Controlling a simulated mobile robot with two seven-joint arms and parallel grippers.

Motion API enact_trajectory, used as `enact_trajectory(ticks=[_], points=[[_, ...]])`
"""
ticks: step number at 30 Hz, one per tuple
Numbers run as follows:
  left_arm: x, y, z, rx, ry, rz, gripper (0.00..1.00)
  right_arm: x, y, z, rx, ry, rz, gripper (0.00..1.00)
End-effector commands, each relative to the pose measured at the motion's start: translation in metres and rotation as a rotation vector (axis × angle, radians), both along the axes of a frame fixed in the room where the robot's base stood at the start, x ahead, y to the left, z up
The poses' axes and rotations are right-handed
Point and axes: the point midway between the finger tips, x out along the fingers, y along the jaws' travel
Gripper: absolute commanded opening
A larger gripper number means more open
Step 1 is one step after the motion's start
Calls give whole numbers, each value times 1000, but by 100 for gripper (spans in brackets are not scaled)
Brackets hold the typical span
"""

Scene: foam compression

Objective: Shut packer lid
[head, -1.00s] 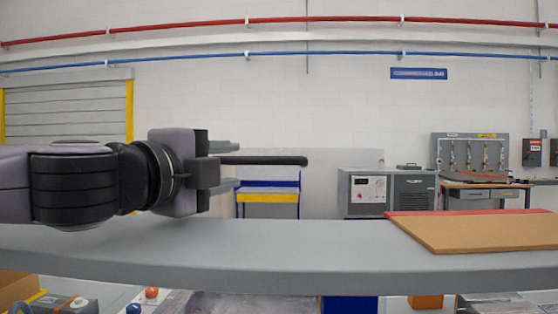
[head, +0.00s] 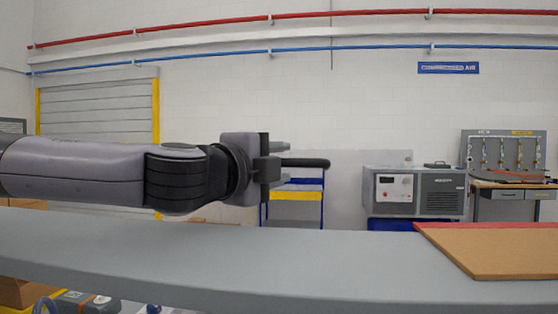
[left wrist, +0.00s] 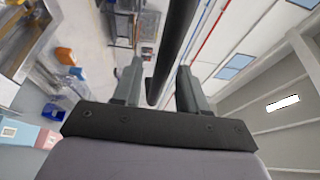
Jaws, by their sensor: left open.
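My left gripper (head: 285,164) reaches in from the left in the head view. It is open, with one finger above and one below a dark round bar (head: 312,162) with a rounded end, which looks like a handle. In the left wrist view the black bar (left wrist: 176,45) runs between the two open fingers (left wrist: 158,92), not visibly gripped. A long grey slab (head: 240,262) crosses the head view below the arm. I cannot tell whether it is the packer lid or how the bar joins it. My right gripper is not in view.
A brown board (head: 500,252) with a red edge lies on the slab at right. Behind stand a blue and yellow cart (head: 293,196), a grey machine (head: 415,192) and a tool bench (head: 508,185).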

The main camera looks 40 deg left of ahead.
Motion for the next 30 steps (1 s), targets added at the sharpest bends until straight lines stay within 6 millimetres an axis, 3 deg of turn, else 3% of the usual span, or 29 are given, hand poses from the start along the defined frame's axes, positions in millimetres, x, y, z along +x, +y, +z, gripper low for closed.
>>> enact_trajectory(ticks=[14,18,25,30], points=[[8,1,0,0,0,-1,42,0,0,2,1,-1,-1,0],[8,1,0,0,0,-1,0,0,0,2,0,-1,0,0],[11,3,1,-4,10,1,0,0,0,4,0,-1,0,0],[33,15,0,-37,76,6,0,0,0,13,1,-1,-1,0]])
